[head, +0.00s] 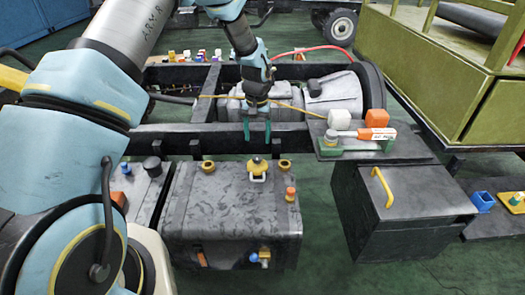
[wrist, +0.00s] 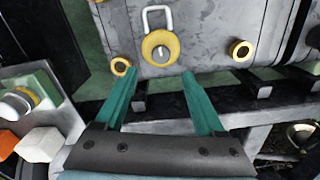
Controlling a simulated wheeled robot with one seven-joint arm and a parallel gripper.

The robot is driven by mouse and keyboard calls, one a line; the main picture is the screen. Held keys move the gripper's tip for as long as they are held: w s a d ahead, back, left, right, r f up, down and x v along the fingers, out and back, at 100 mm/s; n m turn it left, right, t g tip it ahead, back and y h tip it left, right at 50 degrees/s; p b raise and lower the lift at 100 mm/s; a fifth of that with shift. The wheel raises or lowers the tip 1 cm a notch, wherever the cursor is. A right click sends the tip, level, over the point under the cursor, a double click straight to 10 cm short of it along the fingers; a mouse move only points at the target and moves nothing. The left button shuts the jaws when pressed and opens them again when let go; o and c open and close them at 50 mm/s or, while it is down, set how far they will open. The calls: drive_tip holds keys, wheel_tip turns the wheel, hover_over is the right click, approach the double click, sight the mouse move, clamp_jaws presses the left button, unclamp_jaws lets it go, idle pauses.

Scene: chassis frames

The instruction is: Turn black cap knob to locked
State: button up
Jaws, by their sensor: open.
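The black cap knob (head: 152,165) sits upright on top of a dark box left of the large grey tank in the head view.
The grey tank (head: 230,215) carries several yellow fittings and an orange-topped one. Dark frame rails (head: 180,143) run across behind it. At right, a bench holds a white block (head: 339,119), an orange block (head: 376,118) and an orange-handled tool. A black box with a yellow handle (head: 382,187) stands below.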

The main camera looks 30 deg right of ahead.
sight(257, 158)
wheel_tip(257, 158, down, 9)
drive_tip(key=shift+r+p, duration=0.2)
drive_tip(key=shift+p, duration=0.9)
drive_tip(key=shift+c, duration=0.3)
drive_tip(key=shift+a, duration=0.1)
clamp_jaws()
